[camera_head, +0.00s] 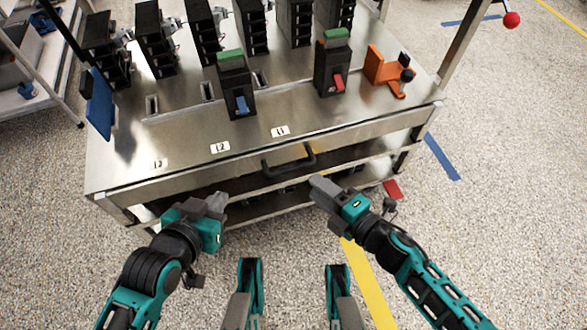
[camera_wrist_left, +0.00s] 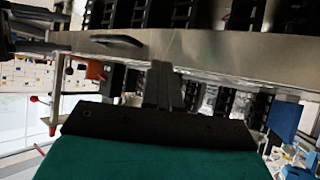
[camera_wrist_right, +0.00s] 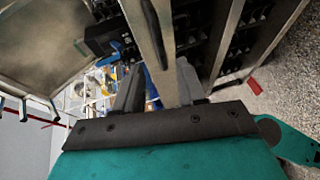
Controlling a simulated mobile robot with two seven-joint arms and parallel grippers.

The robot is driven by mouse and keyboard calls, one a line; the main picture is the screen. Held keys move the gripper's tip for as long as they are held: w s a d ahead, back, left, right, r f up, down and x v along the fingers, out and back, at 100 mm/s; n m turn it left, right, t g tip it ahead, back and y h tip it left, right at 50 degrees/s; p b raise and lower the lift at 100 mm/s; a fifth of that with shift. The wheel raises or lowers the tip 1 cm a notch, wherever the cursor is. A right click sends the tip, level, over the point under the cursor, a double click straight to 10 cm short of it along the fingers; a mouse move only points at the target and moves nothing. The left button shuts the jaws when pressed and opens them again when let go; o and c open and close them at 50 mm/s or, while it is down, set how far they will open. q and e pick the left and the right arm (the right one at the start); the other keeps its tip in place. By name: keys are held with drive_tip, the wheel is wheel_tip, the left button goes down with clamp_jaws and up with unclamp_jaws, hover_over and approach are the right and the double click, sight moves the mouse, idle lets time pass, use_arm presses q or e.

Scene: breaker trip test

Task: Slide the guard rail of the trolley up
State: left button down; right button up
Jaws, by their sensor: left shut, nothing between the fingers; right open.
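The steel trolley (camera_head: 240,150) stands in front of me. Its front edge carries a black handle (camera_head: 288,160), which also shows in the left wrist view (camera_wrist_left: 117,40). No separate part is clearly recognisable as the guard rail. My left gripper (camera_head: 216,202) is shut and empty, low in front of the trolley's left half; its closed fingers show in the left wrist view (camera_wrist_left: 163,86). My right gripper (camera_head: 322,187) is open, just below and right of the handle. In the right wrist view its fingers (camera_wrist_right: 158,85) are apart, with a long steel edge (camera_wrist_right: 150,40) between them in the picture.
Breakers with a blue lever (camera_head: 240,104) and a red lever (camera_head: 338,83) stand on the top. An orange bracket (camera_head: 380,68) sits at the right, a blue plate (camera_head: 99,103) at the left. Lower shelves lie under the top. Floor to the right is open.

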sight(296, 170)
drive_tip(key=b+x, duration=0.1)
drive_tip(key=x, duration=0.8)
drive_tip(key=shift+b, duration=0.4)
drive_tip(key=shift+c, duration=0.4)
clamp_jaws()
